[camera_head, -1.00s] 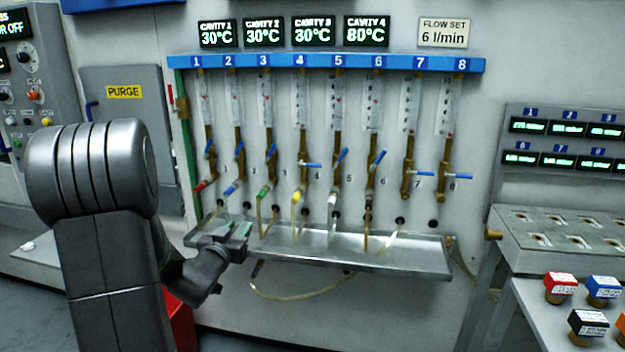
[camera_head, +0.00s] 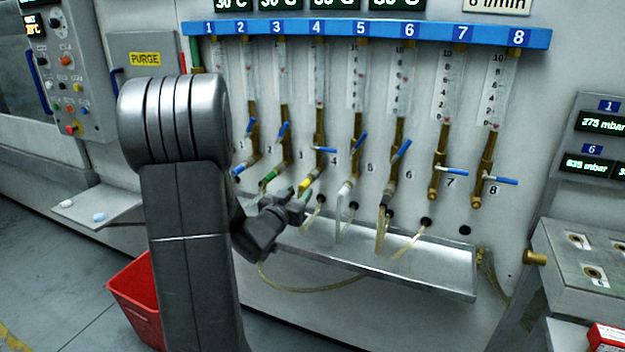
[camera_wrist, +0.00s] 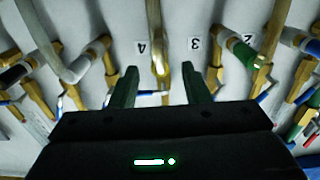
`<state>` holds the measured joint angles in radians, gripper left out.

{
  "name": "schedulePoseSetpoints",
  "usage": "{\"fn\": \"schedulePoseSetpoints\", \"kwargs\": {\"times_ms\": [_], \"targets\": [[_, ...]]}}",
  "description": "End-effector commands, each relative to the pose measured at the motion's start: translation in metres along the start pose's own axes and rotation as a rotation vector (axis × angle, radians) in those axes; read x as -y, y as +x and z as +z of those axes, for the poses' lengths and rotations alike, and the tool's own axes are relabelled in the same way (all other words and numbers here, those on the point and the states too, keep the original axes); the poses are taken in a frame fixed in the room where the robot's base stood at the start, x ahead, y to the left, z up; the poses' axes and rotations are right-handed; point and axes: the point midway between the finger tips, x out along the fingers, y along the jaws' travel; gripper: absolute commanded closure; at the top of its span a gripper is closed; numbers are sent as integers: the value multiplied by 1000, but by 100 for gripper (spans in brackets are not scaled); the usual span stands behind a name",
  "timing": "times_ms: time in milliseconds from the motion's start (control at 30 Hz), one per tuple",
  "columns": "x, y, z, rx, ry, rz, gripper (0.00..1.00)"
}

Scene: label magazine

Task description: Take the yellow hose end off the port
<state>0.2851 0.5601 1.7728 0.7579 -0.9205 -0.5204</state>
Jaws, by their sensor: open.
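The yellow hose end (camera_head: 306,184) is on port 4, below the brass valve with the blue lever. Its clear hose bends down behind my gripper in the head view. My gripper (camera_head: 297,196) is just below and left of the yellow end, with its jaws open. In the wrist view my gripper (camera_wrist: 160,82) has one finger on each side of the number 4 hose (camera_wrist: 155,30), apart from it.
The green hose end (camera_head: 268,178) is close on the left and the white hose end (camera_head: 345,189) on the right. Blue levers stick out from the valves. A metal drip tray (camera_head: 420,266) lies below. A red bin (camera_head: 135,300) stands on the floor.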

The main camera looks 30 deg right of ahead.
Motion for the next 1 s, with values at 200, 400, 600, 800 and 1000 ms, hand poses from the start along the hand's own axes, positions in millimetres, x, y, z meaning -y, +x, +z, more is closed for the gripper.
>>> {"fn": "schedulePoseSetpoints", "kwargs": {"times_ms": [200,400,600,800,1000], "targets": [[0,5,0,0,0,1,58],[-1,26,0,1,0,2,58],[-1,56,0,0,1,2,58],[0,79,0,-1,0,1,58],[0,89,0,-1,0,0,58]]}}
